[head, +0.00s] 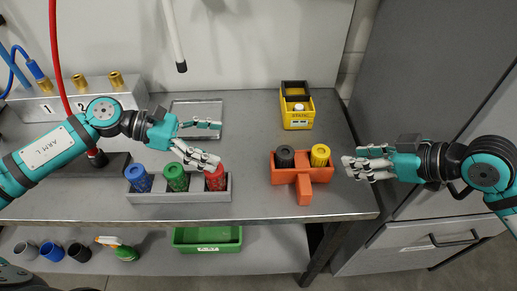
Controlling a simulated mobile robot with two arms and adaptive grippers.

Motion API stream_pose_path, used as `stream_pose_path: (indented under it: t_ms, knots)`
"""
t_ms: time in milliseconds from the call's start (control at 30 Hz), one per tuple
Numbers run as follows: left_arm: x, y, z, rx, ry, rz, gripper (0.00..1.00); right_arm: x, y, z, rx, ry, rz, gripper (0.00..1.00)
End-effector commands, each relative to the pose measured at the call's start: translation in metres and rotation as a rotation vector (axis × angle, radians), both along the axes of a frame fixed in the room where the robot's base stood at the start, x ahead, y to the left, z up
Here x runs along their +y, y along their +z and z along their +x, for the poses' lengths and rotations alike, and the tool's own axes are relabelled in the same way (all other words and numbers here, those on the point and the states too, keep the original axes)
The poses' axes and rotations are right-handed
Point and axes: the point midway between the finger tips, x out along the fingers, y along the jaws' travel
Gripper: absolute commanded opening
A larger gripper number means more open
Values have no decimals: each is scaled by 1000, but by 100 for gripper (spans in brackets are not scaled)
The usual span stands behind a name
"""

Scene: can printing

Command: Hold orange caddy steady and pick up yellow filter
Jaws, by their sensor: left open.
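The orange caddy (304,189) stands on the grey bench, right of centre, with its handle toward the front. It holds a black filter (285,157) on the left and the yellow filter (320,155) on the right, both upright. My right gripper (352,164) is just right of the caddy, its fingertips pointing left, close to the caddy's right end. I cannot tell whether they touch it or how far the fingers are apart. My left gripper (219,143) is open and empty, left of the caddy, over the grey holder, with its lower finger near the red filter.
A grey holder (180,197) carries a blue (138,178), a green (176,177) and a red filter (215,178). A yellow bin (298,123) stands behind the caddy. A shallow metal tray (197,109) lies at the back. The bench between holder and caddy is clear.

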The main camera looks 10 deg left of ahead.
Motion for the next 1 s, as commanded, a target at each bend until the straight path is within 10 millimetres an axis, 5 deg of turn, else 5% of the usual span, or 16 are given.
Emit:
stream_pose_path:
  t_ms: [800,1000]
  knots:
    - [-131,-54,33,-1,-2,-5,88,0,0,0,0,0,0,38]
    - [-149,-62,38,-1,0,-3,88,0,0,0,0,0,0,38]
